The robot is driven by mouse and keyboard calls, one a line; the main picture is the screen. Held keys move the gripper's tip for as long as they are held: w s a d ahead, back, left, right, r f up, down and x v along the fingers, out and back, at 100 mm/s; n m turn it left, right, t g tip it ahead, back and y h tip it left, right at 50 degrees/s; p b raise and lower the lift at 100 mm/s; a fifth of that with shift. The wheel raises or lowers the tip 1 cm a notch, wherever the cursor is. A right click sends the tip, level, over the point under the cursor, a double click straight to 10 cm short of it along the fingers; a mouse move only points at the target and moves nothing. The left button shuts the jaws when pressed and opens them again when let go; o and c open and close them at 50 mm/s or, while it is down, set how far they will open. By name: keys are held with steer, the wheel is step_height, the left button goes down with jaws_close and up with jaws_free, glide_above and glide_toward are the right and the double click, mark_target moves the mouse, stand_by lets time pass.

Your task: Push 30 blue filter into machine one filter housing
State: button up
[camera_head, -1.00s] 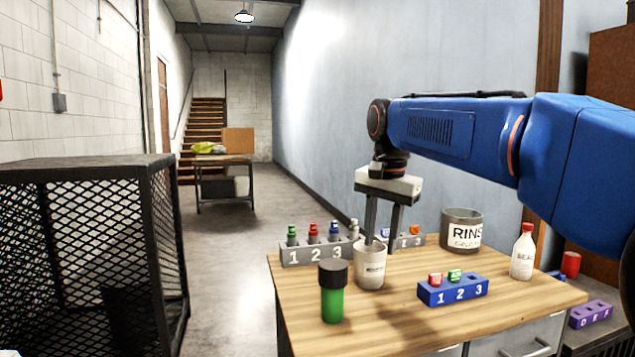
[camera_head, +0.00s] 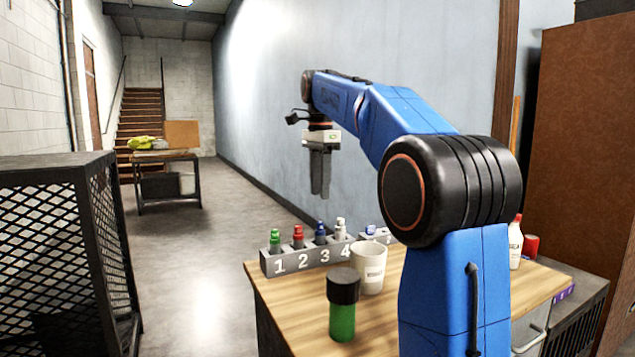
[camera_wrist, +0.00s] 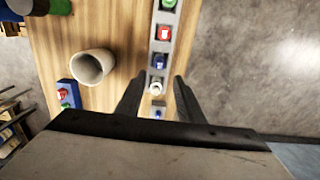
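My gripper (camera_head: 319,195) hangs above and behind the workbench, fingers pointing down. In the wrist view (camera_wrist: 157,85) its fingers are apart with nothing held between them. A grey rack (camera_head: 303,262) numbered 1 to 4 holds small capped pieces: green, red, a blue one (camera_head: 321,232) at 3, and a white one (camera_head: 341,228) at 4. The blue one also shows in the wrist view (camera_wrist: 159,62). Another blue piece (camera_head: 370,230) sits in a second rack (camera_head: 382,237), partly hidden by my arm. Size markings cannot be read. I cannot identify machine one's filter housing.
A white cup (camera_head: 369,272) and a black-capped green bottle (camera_head: 342,318) stand on the wooden bench top (camera_head: 300,305). A red-capped bottle (camera_head: 515,245) is at the right. A mesh cage (camera_head: 68,255) stands left; the floor between is clear. My arm hides the bench's middle.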

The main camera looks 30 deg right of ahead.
steer(key=shift+f, duration=4.35)
jaws_close()
